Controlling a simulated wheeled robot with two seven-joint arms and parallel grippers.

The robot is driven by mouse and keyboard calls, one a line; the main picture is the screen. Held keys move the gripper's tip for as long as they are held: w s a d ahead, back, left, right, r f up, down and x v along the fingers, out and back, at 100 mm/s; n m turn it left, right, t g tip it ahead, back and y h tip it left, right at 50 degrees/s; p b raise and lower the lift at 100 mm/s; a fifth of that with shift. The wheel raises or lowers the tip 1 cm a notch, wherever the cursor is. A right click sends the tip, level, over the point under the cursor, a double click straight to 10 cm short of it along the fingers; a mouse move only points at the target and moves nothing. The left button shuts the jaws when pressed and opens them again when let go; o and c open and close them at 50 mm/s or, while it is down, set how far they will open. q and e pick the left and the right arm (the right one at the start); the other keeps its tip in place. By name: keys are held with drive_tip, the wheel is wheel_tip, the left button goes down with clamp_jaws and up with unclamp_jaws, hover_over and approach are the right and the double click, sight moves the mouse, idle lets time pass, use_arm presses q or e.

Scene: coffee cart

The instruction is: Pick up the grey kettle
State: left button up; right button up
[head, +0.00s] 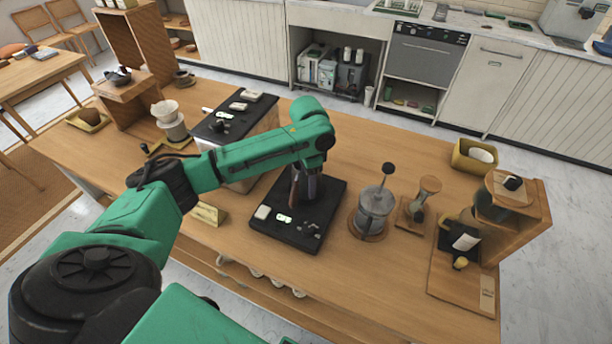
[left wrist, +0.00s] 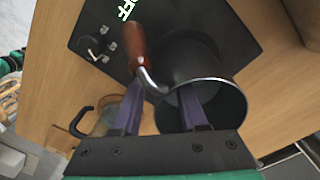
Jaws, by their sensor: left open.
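The grey kettle (left wrist: 210,65), dark with a bright rim and a brown handle on a metal bracket, stands on a black plate with lit marks. In the head view, the kettle (head: 312,187) is mostly hidden beneath my left wrist, on the black plate (head: 281,234). My left gripper (left wrist: 161,92) is open just above it. In the left wrist view its fingers lie on either side of the handle's bracket, the right one over the kettle's mouth. Whether they touch the kettle I cannot tell. My right gripper is not in view.
A glass press (head: 373,212) with a black knob stands close right of the plate. A black-topped box (head: 232,125) is behind left. Bare wood lies in front of the plate.

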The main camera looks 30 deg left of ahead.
use_arm(q)
wheel_tip(320, 180, down, 2)
drive_tip(key=shift+s+f, duration=0.15)
drive_tip(key=shift+f, duration=0.05)
clamp_jaws()
idle(1.3)
